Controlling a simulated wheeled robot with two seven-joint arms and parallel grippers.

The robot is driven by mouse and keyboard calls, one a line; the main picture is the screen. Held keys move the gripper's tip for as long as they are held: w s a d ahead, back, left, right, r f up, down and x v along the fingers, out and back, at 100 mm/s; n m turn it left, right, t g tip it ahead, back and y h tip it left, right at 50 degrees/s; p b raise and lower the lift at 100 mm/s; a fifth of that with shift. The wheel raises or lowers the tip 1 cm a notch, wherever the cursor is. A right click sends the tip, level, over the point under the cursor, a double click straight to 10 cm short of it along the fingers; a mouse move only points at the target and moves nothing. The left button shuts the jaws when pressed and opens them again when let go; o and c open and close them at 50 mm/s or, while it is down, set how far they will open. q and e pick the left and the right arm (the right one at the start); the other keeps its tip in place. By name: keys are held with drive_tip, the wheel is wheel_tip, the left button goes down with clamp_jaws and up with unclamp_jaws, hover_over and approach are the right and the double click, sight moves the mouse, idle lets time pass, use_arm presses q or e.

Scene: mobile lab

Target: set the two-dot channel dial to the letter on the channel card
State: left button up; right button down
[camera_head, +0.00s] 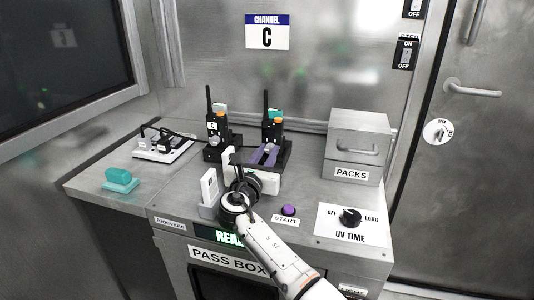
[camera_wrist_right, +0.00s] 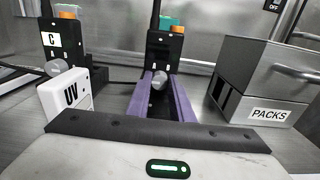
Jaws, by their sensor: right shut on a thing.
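The channel card (camera_head: 267,32) on the back wall reads C. Two black radios with antennas stand at the back of the bench. The right radio (camera_head: 272,131) shows small white marks on its dark face in the right wrist view (camera_wrist_right: 164,57); I cannot surely count them as dots. A grey round dial (camera_wrist_right: 159,80) is at its front. The left radio (camera_head: 216,133) has a letter window reading C in the right wrist view (camera_wrist_right: 50,40) and its own grey knob. My right gripper (camera_head: 266,152), with purple fingers, is shut on the right radio's dial. My left gripper is out of view.
A PACKS drawer box (camera_head: 357,149) stands right of the radios. A white UV block (camera_head: 209,187), purple START button (camera_head: 288,210) and UV TIME knob (camera_head: 350,218) are in front. A power strip (camera_head: 162,147) and teal block (camera_head: 119,179) lie left.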

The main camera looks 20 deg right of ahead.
drive_tip(key=shift+m, duration=0.3)
drive_tip(key=m+b, duration=0.1)
drive_tip(key=m, duration=0.1)
drive_tip(key=shift+f+m, duration=0.1)
drive_tip(key=shift+m, duration=0.3)
drive_tip(key=shift+m+b, duration=0.75)
drive_tip(key=shift+m, duration=0.85)
drive_tip(key=c, duration=1.6)
unclamp_jaws()
drive_tip(key=shift+o, duration=0.2)
drive_tip(key=shift+s, duration=0.1)
